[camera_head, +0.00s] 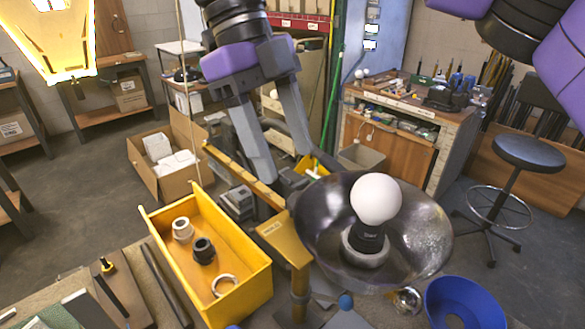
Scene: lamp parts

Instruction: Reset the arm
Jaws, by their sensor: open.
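My gripper (288,158) hangs at the upper middle of the head view, pointing down. Its two long grey fingers are spread apart with nothing between them. It is above and behind the yellow bin and to the left of the lamp. A white bulb (377,197) sits upright in a dark socket (366,242) inside a shiny dark metal lampshade (425,238), which opens upward. The gripper is apart from the bulb and the shade. What supports the shade is mostly hidden under it.
A yellow bin (262,284) holds a white ring, a dark ring and a pale curved piece. A blue bowl-shaped shade (465,303) lies at the lower right. Bars and tools lie on the bench at lower left. A cardboard box (183,179), a stool (528,152) and a workbench stand behind.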

